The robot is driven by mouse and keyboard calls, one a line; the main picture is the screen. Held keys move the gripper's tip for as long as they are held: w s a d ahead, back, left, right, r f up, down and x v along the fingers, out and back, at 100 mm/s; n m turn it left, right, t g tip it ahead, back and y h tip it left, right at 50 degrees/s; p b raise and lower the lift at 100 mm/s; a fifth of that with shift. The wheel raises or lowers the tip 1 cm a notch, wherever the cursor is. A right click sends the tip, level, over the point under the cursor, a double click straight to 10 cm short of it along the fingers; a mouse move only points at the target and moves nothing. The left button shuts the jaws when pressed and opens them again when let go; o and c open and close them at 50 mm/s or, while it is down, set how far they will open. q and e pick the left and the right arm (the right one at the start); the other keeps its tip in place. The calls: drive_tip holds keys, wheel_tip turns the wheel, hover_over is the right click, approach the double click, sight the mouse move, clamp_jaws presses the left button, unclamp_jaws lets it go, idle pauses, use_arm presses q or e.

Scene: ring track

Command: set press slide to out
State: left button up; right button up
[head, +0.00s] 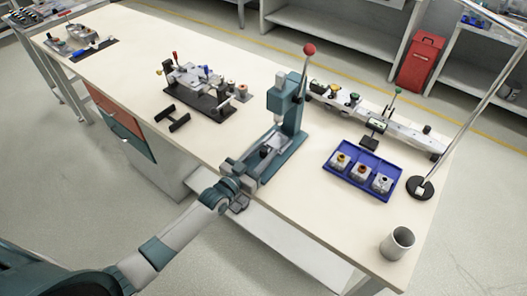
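The teal press (292,112) stands on the workbench, with a lever topped by a red ball. Its base reaches toward the bench's front edge. The press slide (265,154), a grey and dark piece, lies on the base in front of the column; its exact position along the base is hard to tell. My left gripper (238,170) is at the front end of the press base, low over the bench edge. Its fingers are small and partly hidden by the wrist, so contact and opening cannot be made out. My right gripper is not in view.
A blue tray (338,181) with several small parts sits right of the press. A grey cup (397,243) and a lamp stand (419,188) are farther right. A long rail fixture (408,136) lies behind. A dark fixture (207,101) stands left. Bare bench lies between.

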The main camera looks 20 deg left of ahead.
use_arm(q)
clamp_jaws()
drive_tip(key=p+v, duration=0.2)
drive_tip(key=v, duration=0.7)
drive_tip(key=shift+p, duration=0.35)
drive_tip(key=shift+w+f, duration=0.1)
drive_tip(key=shift+w, duration=0.05)
unclamp_jaws()
drive_tip(key=shift+s, duration=0.2)
